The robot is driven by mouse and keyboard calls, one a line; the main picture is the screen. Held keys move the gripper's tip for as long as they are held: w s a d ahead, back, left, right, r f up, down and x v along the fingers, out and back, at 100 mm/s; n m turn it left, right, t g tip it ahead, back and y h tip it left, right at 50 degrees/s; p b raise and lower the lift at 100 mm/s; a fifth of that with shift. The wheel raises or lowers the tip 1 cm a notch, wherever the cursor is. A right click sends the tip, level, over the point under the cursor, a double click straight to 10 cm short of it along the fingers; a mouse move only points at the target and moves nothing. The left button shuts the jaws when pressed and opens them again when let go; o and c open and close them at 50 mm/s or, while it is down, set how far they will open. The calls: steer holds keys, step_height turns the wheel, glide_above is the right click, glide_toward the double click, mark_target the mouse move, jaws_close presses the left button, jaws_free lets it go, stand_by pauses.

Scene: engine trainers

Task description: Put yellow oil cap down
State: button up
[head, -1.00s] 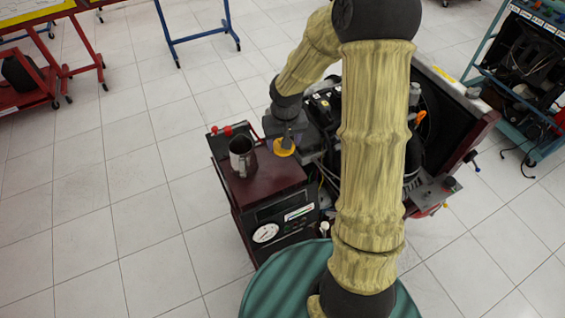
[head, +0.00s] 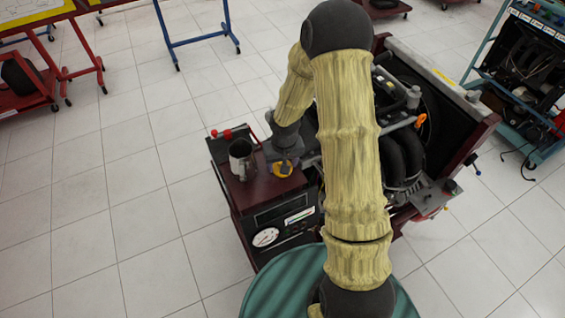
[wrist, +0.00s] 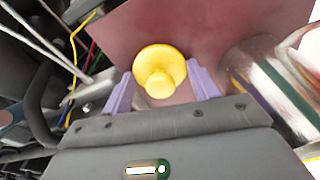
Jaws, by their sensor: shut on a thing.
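The yellow oil cap (wrist: 160,68) is between the two purple fingers of my gripper (wrist: 160,88) in the wrist view, its knob facing the camera. In the head view the cap (head: 283,169) shows under my gripper (head: 284,160), over the dark red top of the engine trainer's control box (head: 262,190). My gripper is shut on the cap. I cannot tell whether the cap touches the surface beneath it.
A metal pitcher (head: 241,158) stands on the box top just left of my gripper; it also shows at the right in the wrist view (wrist: 270,80). The engine (head: 400,150) with hoses and wires is to the right. The front of the box top is clear.

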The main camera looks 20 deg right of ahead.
steer(key=o, duration=0.7)
steer(key=shift+f, duration=0.1)
steer(key=shift+w, duration=0.1)
steer(key=shift+r, duration=0.2)
steer(key=shift+d+r, duration=0.1)
steer(key=shift+r, duration=0.15)
steer(key=r, duration=0.3)
steer(key=s+r, duration=0.1)
steer(key=r, duration=0.7)
steer(key=shift+s+r+p, duration=0.15)
steer(key=shift+s+p, duration=0.2)
steer(key=shift+p, duration=0.05)
